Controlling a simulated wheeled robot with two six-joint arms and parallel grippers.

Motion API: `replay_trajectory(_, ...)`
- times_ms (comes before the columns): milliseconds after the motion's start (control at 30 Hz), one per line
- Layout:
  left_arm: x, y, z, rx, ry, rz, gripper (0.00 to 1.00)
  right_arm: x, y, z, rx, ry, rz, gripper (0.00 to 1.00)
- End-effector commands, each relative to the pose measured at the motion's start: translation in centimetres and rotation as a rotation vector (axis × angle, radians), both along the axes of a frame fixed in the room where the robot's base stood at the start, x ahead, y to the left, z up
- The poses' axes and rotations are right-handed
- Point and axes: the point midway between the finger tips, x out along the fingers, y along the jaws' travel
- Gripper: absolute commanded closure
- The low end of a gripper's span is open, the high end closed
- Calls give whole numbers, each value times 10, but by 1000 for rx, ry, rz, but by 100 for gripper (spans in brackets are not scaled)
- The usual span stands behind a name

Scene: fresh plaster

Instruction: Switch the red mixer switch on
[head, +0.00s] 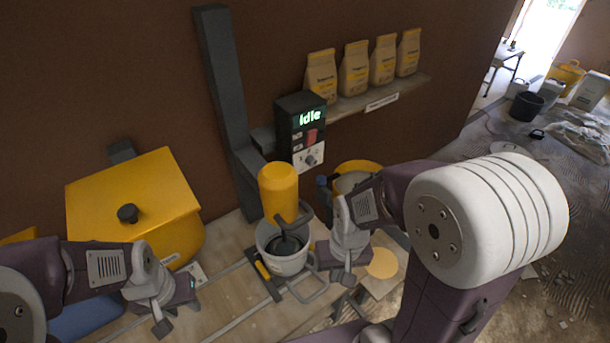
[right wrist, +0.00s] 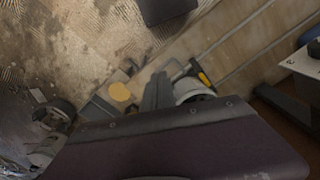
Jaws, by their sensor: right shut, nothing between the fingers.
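The red mixer switch (head: 312,136) is on the front of a dark control box (head: 289,105) fixed to the wall. The box's display reads "Idle" in green. Below the switch is a pale panel with a knob. The yellow mixer head (head: 278,187) stands below the box, over a grey bucket (head: 271,241). My right gripper (head: 346,279) is low beside the bucket's right side, well below the switch. It is shut and empty, its fingers (right wrist: 158,92) showing in the right wrist view. My left gripper (head: 172,312) is low at the left; its opening is unclear.
A shelf (head: 425,80) with several paper bags (head: 355,68) runs right of the control box. A grey post (head: 222,90) stands left of it. A yellow lidded bin (head: 150,190) is at the left, and a yellow-rimmed tub (head: 358,167) is behind my right arm.

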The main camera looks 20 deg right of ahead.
Motion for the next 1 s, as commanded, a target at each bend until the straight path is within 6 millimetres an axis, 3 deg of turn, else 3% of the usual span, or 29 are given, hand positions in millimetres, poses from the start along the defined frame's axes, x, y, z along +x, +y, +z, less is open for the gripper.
replay_trajectory(133,0,0,0,0,0,0,64,-10,51,13,212,135,-335,100)
replay_trajectory(233,0,0,-2,0,0,0,64,3,96,32,433,266,-637,100)
replay_trajectory(333,0,0,-4,0,0,0,64,42,128,60,689,381,-937,100)
replay_trajectory(433,0,0,-6,0,0,0,64,104,132,94,982,465,-1223,100)
replay_trajectory(467,0,0,-7,0,0,0,64,125,125,105,1079,480,-1306,100)
replay_trajectory(500,0,0,-8,0,0,0,64,156,110,118,1211,490,-1413,100)
replay_trajectory(567,0,0,-10,0,0,0,64,195,77,135,1399,485,-1550,100)
replay_trajectory(600,0,0,-11,0,0,0,64,216,50,142,1510,467,-1629,100)
replay_trajectory(700,0,0,-14,0,0,0,64,250,-19,146,1717,391,-1787,100)
replay_trajectory(833,0,0,-16,0,0,0,64,258,-89,126,1811,304,-1937,100)
replay_trajectory(900,0,0,-17,0,0,0,64,253,-111,115,1823,283,-1989,100)
replay_trajectory(1000,0,0,-17,0,0,0,64,249,-127,110,1835,262,-2022,100)
